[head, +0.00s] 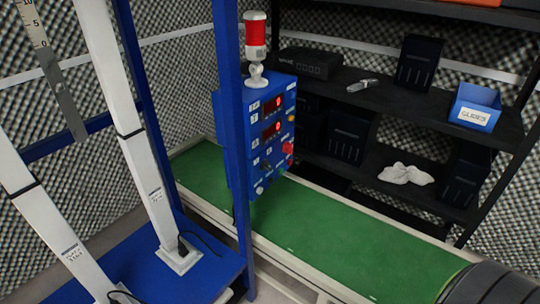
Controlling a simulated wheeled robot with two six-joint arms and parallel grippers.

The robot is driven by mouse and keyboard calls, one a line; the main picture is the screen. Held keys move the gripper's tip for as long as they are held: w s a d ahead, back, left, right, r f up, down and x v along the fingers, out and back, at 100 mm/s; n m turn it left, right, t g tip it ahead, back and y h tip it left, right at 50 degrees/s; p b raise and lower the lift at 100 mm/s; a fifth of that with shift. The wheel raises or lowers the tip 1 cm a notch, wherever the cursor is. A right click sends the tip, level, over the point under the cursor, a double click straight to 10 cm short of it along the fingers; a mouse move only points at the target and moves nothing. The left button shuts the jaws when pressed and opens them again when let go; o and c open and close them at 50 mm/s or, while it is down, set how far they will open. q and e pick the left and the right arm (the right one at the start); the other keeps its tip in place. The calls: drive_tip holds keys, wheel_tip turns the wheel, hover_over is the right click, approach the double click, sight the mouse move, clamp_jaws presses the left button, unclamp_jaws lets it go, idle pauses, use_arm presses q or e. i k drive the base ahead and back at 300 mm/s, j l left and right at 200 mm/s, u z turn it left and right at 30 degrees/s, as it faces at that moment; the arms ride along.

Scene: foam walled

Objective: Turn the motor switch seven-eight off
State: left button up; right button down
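A blue control box (262,140) is mounted on a blue post in the middle of the head view. Its face has two lit red displays, with small white labels beside them. Below and beside them are several small knobs and buttons, including a red one (288,148) and a yellow one. Small switches or knobs (260,189) sit low on the face. The labels are too small to read, so I cannot tell which is motor switch seven-eight or how it is set. Neither of my grippers is in view.
A red-topped signal lamp (255,42) stands on the box. A green conveyor belt (330,232) runs below it. Dark shelves behind hold black bins, a blue bin (475,107) and white cloth (406,174). White posts (122,110) stand at left. A dark cylinder (490,285) fills the lower right corner.

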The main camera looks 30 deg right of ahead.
sight(287, 147)
drive_tip(key=l+z, duration=0.1)
drive_tip(key=z, duration=0.85)
drive_tip(key=i+l+z, duration=0.1)
drive_tip(key=z, duration=0.35)
